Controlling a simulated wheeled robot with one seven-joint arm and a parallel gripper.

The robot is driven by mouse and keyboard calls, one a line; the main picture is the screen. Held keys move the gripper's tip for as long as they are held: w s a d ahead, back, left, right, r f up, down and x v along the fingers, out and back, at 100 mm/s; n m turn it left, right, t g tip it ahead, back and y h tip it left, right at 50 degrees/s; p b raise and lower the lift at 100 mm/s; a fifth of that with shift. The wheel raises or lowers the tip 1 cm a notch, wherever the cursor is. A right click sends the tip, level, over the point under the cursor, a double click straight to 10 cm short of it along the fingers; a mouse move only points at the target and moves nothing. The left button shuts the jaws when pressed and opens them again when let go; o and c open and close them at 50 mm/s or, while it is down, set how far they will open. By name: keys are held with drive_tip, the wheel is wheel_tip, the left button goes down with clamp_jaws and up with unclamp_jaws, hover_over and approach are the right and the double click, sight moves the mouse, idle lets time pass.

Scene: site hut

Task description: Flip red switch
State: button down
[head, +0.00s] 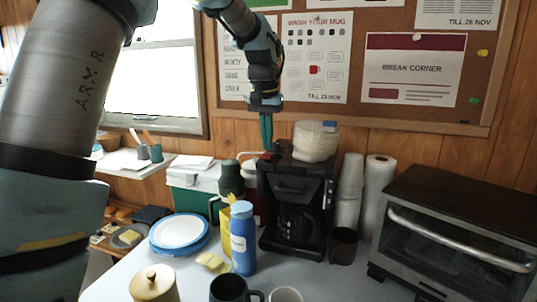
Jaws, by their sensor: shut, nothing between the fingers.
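A black coffee maker (284,213) stands on the white table with a glass jug in its lower part. A small patch of red, which looks like the red switch (265,156), shows at the top left of the machine. My gripper (267,147) points straight down over that corner. Its teal fingers are shut with nothing between them. The fingertips are at or just above the red patch; I cannot tell whether they touch it. The fingers partly cover the switch, and its position cannot be made out.
A stack of paper filters (316,142) sits on the machine's right side. Cup stacks (348,190), a paper roll (377,190) and a toaster oven (460,235) stand to the right. A blue bottle (243,238), a green flask (231,180) and a cooler (190,180) stand to the left.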

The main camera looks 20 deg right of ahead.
sight(267, 154)
drive_tip(key=shift+f+b, duration=0.35)
drive_tip(key=shift+f, duration=0.3)
drive_tip(key=shift+r, duration=0.1)
wheel_tip(267, 154, up, 7)
drive_tip(key=p, duration=0.6)
idle(0.5)
drive_tip(key=a+f+n, duration=0.2)
drive_tip(key=a+f, duration=0.2)
drive_tip(key=a, duration=0.7)
drive_tip(key=a+f+n, duration=0.2)
drive_tip(key=a+f, duration=0.2)
drive_tip(key=a, duration=0.7)
drive_tip(key=s+a+f+n, duration=0.1)
drive_tip(key=s+a+f, duration=0.2)
drive_tip(key=s+a, duration=0.2)
drive_tip(key=s+a+f+n+y, duration=0.1)
drive_tip(key=s+a+f+n, duration=0.1)
drive_tip(key=s+a, duration=0.4)
drive_tip(key=a+f, duration=0.1)
drive_tip(key=a, duration=0.2)
drive_tip(key=shift+a+f, duration=0.2)
drive_tip(key=shift+a, duration=0.1)
